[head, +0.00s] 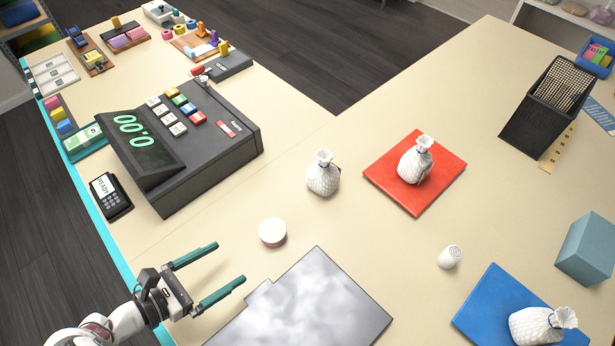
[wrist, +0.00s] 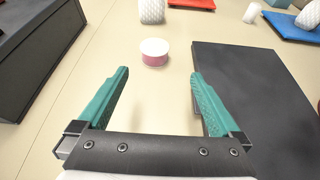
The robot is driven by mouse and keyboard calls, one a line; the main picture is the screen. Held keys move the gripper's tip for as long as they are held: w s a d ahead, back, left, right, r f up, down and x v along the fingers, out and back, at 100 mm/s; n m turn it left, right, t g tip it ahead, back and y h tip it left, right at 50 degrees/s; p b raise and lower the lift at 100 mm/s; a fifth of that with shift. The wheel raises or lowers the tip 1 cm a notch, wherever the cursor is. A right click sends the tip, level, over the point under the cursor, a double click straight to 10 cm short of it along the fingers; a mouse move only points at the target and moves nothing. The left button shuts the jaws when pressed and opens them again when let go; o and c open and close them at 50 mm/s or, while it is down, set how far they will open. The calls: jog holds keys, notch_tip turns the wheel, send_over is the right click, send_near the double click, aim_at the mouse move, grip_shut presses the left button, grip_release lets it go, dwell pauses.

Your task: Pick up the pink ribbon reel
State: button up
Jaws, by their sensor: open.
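The pink ribbon reel (wrist: 155,53) stands flat on the table in the wrist view, with a white top and a pink side. In the head view the reel (head: 272,232) shows mostly its pale round top, between the cash register and the grey panel. My gripper (head: 231,261) is open and empty, its two green fingers pointing toward the reel. In the wrist view the gripper (wrist: 160,76) has the reel ahead of it, beyond the fingertips and roughly midway between them. The fingers and the reel are apart.
A grey panel (head: 312,308) lies right beside my gripper. A cash register (head: 205,140) stands behind-left. A white thimble-like piece (head: 450,257) is at right.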

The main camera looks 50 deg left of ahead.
aim_at(265, 237)
jog(key=shift+y, duration=0.3)
jog(key=x, duration=1.5)
jog(key=shift+a+f, duration=0.3)
jog(key=shift+f, duration=0.05)
jog(key=c, duration=1.2)
